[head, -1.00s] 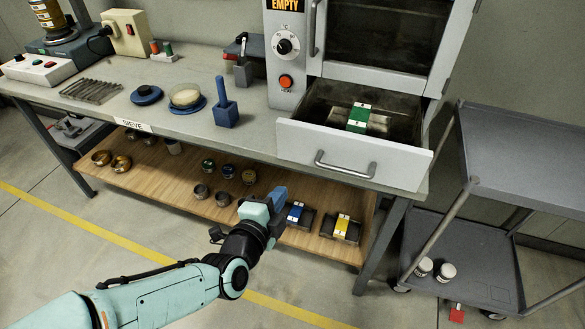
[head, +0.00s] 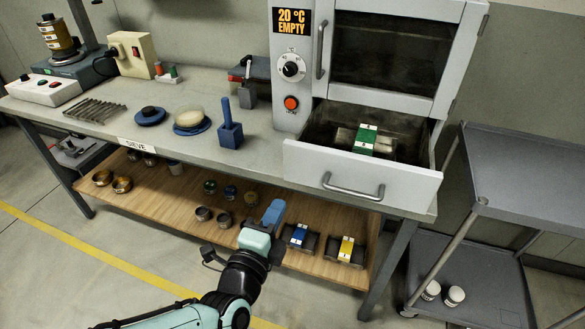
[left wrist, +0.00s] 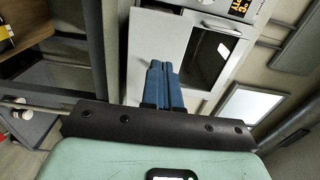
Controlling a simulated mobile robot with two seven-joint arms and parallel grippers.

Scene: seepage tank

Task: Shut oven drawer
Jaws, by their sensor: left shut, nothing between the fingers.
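The oven (head: 387,40) stands on the workbench, with a display reading 20 °C EMPTY. Its drawer (head: 315,176) is pulled out toward me, with a grey bar handle (head: 353,190) on its white front. A metal block with a green and white band (head: 365,139) lies inside the drawer. My left gripper (head: 273,212) is shut and empty, below and left of the drawer front, apart from it. In the left wrist view its blue fingers (left wrist: 161,84) are together in front of a pale panel. My right gripper is in neither view.
The shelf (head: 150,200) below holds several small tins and two metal blocks with blue (head: 300,236) and yellow (head: 346,249) bands. A grey cart (head: 525,175) stands at the right. The blue tamper (head: 229,130) and dishes (head: 192,122) stand on the bench left of the oven.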

